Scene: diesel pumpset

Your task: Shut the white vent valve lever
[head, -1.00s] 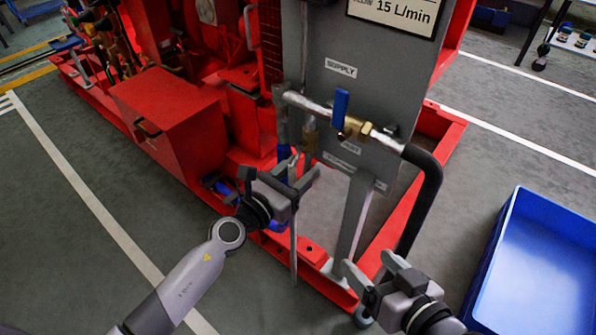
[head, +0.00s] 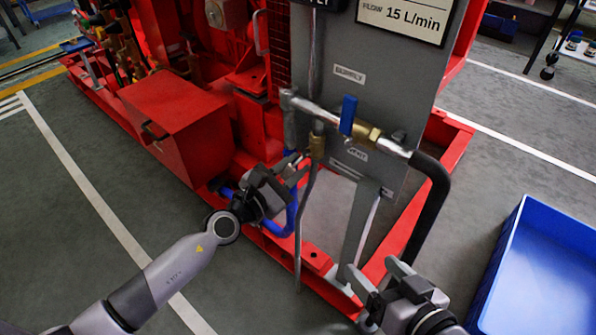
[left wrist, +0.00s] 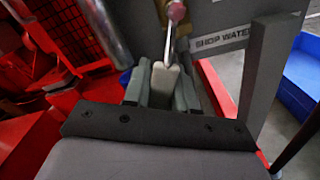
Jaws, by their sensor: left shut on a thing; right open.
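The white vent valve lever (left wrist: 166,84) shows in the left wrist view as a pale handle on a thin metal stem, hanging below a brass valve body. My left gripper (left wrist: 164,74) is shut on it, one finger on each side. In the head view my left gripper (head: 292,172) is just below and left of the small brass vent valve (head: 317,146) and hides the lever. My right gripper (head: 372,284) is open and empty at the lower right, apart from the panel.
A blue-handled valve (head: 348,115) sits on the supply pipe in front of the grey panel (head: 400,70). A black hose (head: 430,215) curves down at right. The red skid frame (head: 455,150) surrounds the panel's base. A blue crate (head: 545,265) stands on the floor.

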